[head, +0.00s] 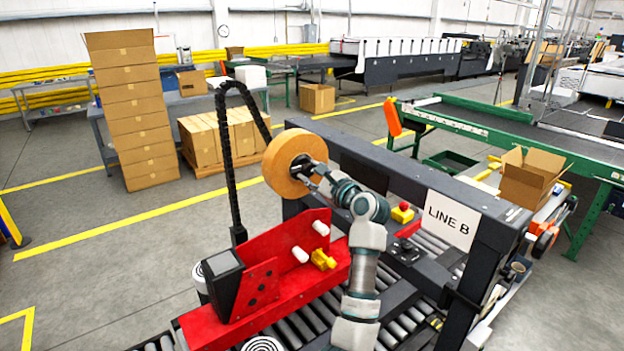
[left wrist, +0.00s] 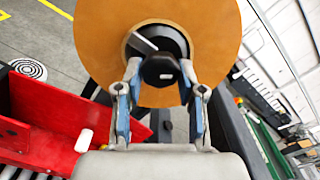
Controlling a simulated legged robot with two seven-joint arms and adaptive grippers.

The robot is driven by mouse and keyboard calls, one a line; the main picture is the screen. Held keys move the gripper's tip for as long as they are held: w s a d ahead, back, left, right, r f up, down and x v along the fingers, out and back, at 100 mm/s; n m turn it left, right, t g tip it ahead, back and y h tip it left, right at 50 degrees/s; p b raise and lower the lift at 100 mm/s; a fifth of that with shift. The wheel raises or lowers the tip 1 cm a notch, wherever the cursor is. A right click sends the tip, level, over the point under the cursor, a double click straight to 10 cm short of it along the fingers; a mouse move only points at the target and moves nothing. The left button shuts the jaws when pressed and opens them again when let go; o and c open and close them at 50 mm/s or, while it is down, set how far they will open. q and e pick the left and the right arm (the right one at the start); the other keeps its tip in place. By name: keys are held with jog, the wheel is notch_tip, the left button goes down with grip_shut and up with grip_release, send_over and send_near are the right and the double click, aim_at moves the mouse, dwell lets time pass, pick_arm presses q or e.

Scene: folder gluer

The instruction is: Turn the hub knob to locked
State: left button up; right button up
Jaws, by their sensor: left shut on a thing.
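The hub knob (left wrist: 160,71) is a black knob at the centre of a large tan tape roll (left wrist: 95,40). The roll also shows in the head view (head: 281,165), upright above the red machine part. My left gripper (head: 314,172) reaches the hub from the right in the head view. In the left wrist view its two fingers (left wrist: 160,78) are closed on the knob, one on each side. A pale bar shows on the dark hub, up and left of the knob. The fingers hide part of the hub. My right gripper is in neither view.
A red machine body (head: 265,285) with white rollers and a yellow knob stands below the roll. A black cable chain (head: 228,150) rises at its left. A dark frame with a "LINE B" sign (head: 450,219) stands at the right. Open floor lies to the left.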

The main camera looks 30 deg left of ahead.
pick_arm(q)
jog(key=n+b, duration=0.2)
jog(key=n, duration=0.3)
jog(key=shift+d+n, duration=0.1)
jog(key=shift+n, duration=0.2)
jog(key=shift+n+b, duration=0.4)
jog(key=shift+n, duration=0.8)
jog(key=shift+n+b, duration=0.35)
jog(key=shift+n, duration=0.85)
jog(key=shift+s, duration=0.1)
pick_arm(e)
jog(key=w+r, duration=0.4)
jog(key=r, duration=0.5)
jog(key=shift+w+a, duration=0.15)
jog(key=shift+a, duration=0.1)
pick_arm(q)
jog(key=shift+n, duration=0.3)
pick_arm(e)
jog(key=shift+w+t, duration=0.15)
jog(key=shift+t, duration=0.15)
